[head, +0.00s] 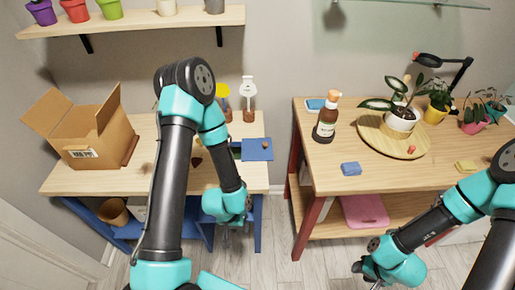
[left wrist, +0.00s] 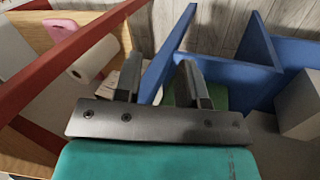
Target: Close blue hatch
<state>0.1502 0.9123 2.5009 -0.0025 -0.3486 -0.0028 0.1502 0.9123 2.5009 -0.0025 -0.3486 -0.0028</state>
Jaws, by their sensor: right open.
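A flat blue panel (head: 257,149), which looks like the blue hatch, lies open at the right end of the left table, beside a dark opening with some green in it. My left gripper (head: 230,228) is low in front of the table's right front corner, apart from the panel. In the left wrist view its two fingers (left wrist: 160,75) are spread with nothing held between them. The panel cannot be made out for sure in that view. My right gripper (head: 368,276) is open and empty, low over the floor in front of the right table.
The left table (head: 70,181) bears an open cardboard box (head: 92,135). The right table (head: 320,182) holds a brown bottle (head: 325,120), a blue sponge (head: 351,169) and plants. Blue frame boards (left wrist: 262,45) and a paper roll (left wrist: 95,58) show near my left gripper.

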